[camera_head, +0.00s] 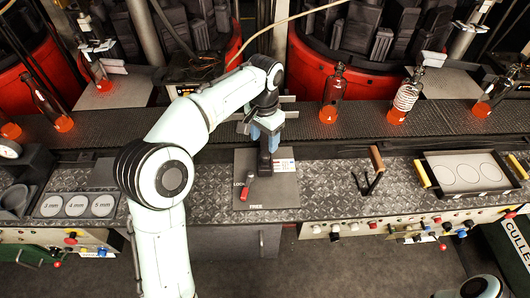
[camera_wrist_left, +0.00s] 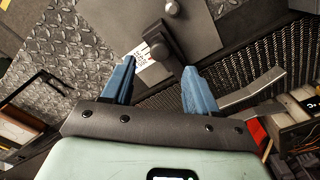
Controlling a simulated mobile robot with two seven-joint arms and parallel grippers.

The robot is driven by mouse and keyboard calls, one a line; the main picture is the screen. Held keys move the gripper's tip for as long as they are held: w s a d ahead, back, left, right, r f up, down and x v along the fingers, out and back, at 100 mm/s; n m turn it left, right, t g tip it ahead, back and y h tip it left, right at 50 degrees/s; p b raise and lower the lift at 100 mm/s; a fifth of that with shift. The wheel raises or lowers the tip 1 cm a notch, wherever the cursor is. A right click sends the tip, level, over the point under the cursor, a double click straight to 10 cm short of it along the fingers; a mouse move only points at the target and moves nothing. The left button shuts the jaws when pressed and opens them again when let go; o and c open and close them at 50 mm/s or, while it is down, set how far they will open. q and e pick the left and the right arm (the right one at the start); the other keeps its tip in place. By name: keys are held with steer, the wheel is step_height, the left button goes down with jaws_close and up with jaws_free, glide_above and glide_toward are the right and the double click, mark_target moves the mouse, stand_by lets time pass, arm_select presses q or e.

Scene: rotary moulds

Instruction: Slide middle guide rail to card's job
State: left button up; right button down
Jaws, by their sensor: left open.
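My left gripper (camera_head: 266,130) reaches over the conveyor's near edge with its blue fingers pointing down. In the left wrist view the two fingers (camera_wrist_left: 159,68) stand apart with nothing gripped between them. A dark post with a rounded knob (camera_wrist_left: 156,38) rises from a grey plate just beyond the fingertips. The plate (camera_head: 265,201) is marked LOCK and FREE and carries a red-handled lever (camera_head: 245,189) by LOCK. A small white-and-red card (camera_head: 284,166) lies beside the post; its text is too small to read. A grey bar (camera_wrist_left: 252,90), possibly the guide rail, shows beside the right finger. My right gripper is not in view.
Bottles with glowing bases, including one upright bottle (camera_head: 333,98), stand along the dark conveyor (camera_head: 440,117). Discs marked 3, 4 and 5 mm lie in a tray (camera_head: 40,205) at left. A yellow-handled tray (camera_head: 468,188) and a wooden-handled tool (camera_head: 376,160) are at right.

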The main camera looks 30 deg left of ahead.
mark_target(265, 154)
arm_select(q)
step_height(265, 154, down, 6)
steer(key=shift+w+f+b, duration=0.1)
steer(key=shift+f+b, duration=0.05)
steer(key=shift+b, duration=0.3)
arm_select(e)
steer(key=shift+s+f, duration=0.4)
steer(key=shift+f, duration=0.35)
arm_select(q)
steer(key=shift+c, duration=0.3)
